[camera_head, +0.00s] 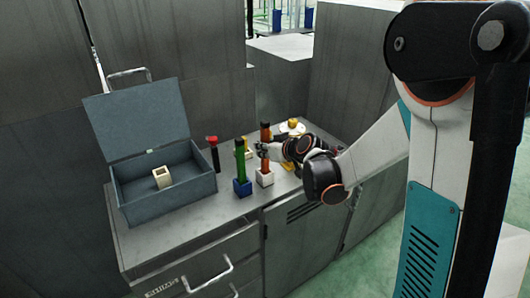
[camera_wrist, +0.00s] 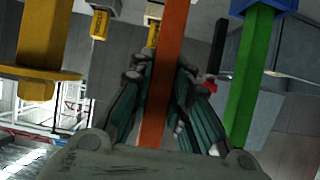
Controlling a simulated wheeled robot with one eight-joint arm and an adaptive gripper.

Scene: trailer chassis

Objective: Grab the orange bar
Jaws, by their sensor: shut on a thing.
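The orange bar (camera_head: 265,133) stands upright in a white block base (camera_head: 264,178) on the grey counter in the head view. It also runs down the middle of the wrist view (camera_wrist: 166,75). My gripper (camera_head: 262,150) comes from the right and is closed around the bar above the base. In the wrist view, its teal-padded fingers (camera_wrist: 160,95) press on both sides of the bar. The bar's lower end is hidden in its base.
A green bar (camera_head: 241,167) in a blue base (camera_head: 242,187) stands close on the left. Behind are a red-topped dark bar (camera_head: 214,155) and a yellow item (camera_head: 247,149). An open grey box (camera_head: 165,208) with a cream hollow block (camera_head: 162,178) sits at left.

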